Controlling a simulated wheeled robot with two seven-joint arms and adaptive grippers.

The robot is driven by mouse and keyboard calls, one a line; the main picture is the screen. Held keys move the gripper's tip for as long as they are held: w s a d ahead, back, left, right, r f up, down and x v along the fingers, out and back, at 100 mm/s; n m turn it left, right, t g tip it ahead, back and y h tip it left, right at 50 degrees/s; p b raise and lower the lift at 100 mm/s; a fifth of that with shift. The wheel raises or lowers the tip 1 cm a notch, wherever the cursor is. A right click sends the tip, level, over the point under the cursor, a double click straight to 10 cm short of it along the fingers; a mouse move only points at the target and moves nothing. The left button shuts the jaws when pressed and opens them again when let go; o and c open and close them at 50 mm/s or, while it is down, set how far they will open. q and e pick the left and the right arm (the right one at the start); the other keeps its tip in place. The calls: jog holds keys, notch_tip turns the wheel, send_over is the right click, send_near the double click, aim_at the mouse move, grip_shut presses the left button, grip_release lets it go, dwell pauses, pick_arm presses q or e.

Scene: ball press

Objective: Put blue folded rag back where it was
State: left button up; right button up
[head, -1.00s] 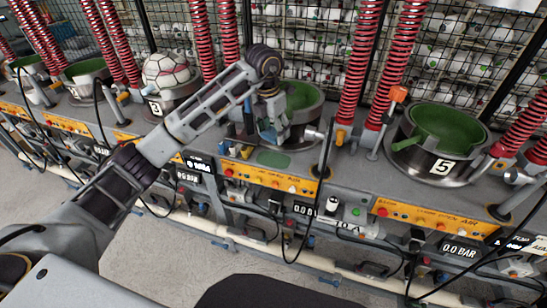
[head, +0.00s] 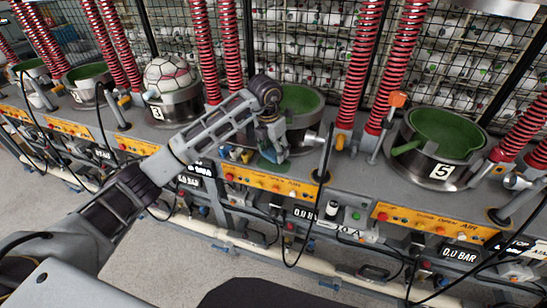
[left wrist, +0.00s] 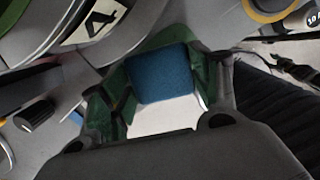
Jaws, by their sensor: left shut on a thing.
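My left gripper (head: 271,153) is low over the grey bench front, just in front of the green-lined cup of a press. It also shows in the left wrist view (left wrist: 163,88). It is shut on the blue folded rag (left wrist: 163,73), which sits between its fingers there as a small blue square. In the head view the gripper mostly hides the rag, and I cannot tell whether it touches the bench. A green patch on the bench (head: 268,163) lies at the fingertips, mostly covered. My right gripper is not in view.
The green-lined press cup (head: 302,101) stands right behind the gripper. Small blue and yellow items (head: 235,154) lie just left of it. An orange control panel (head: 270,185) runs along the bench front. A black cable (head: 325,180) hangs to the right. Cup number 5 (head: 440,145) stands farther right.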

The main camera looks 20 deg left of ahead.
aim_at(273, 152)
pick_arm(q)
jog(key=shift+f, duration=1.85)
jog(key=shift+f, duration=0.15)
jog(key=o, duration=1)
jog(key=r, duration=0.4)
jog(key=s+r, duration=0.1)
jog(key=r, duration=0.7)
jog(key=shift+s+a+r+b, duration=0.1)
jog(key=shift+s+a+b, duration=0.2)
jog(key=shift+s+a, duration=0.1)
